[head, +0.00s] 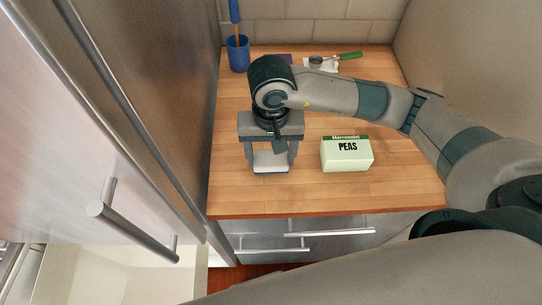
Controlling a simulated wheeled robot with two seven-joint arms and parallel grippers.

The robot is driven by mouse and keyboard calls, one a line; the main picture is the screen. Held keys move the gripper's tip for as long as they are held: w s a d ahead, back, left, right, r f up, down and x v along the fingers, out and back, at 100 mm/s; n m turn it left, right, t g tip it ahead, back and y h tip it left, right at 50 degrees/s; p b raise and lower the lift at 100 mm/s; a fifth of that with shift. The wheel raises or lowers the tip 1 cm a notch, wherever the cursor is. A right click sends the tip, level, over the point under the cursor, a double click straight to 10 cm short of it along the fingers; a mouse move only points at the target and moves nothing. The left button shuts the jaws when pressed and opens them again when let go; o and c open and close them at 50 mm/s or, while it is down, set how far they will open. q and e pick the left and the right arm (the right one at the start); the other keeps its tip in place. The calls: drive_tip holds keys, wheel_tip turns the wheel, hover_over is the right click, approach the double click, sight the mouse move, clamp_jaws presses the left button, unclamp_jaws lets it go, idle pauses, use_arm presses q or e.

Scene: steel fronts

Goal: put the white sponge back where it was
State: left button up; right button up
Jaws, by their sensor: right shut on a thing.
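The white sponge (270,160) is between the fingers of my right gripper (270,167), over the wooden counter. My right gripper is shut on the sponge, with its hand pointing down. The sponge looks low, at or just above the wood; I cannot tell whether it touches. The hand and fingers hide part of it. My left gripper is not in view.
A box of peas (346,154) stands to the right on the counter (390,193). At the back are a blue cup (238,54), a purple item (279,58) and a green-handled tool (348,56). A tall steel front (150,70) borders the left. The counter's front is clear.

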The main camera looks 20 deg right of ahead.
drive_tip(key=shift+f+p, duration=0.35)
drive_tip(key=shift+f, duration=0.65)
drive_tip(key=shift+f+b, duration=0.15)
drive_tip(key=shift+b, duration=0.15)
drive_tip(key=o, duration=0.9)
drive_tip(key=shift+o, duration=0.2)
